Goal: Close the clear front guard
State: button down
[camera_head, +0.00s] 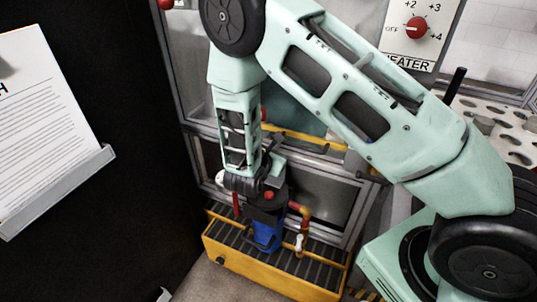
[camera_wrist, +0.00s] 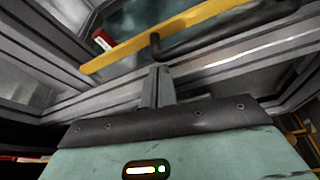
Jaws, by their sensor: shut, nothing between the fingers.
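The clear front guard appears to be the see-through panel in a grey metal frame (camera_head: 192,68) behind my arm in the head view. I cannot tell how far open it stands. A yellow bar (camera_head: 310,138) runs across the front there. The wrist view shows the yellow bar (camera_wrist: 190,29) with a black handle-like bar (camera_wrist: 262,13) along it. My gripper (camera_wrist: 157,70) is shut and empty, its fingers pointing up at the grey frame rail just below the bar. I cannot tell whether they touch.
A yellow trough with a dark grate (camera_head: 225,253) stands below, with a blue object (camera_head: 267,237) and a small tap-like fitting (camera_head: 300,240) over it. A heater panel with a red knob (camera_head: 417,28) is at upper right. A paper sheet (camera_head: 45,120) hangs at left.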

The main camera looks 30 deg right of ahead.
jog(key=shift+x, duration=0.95)
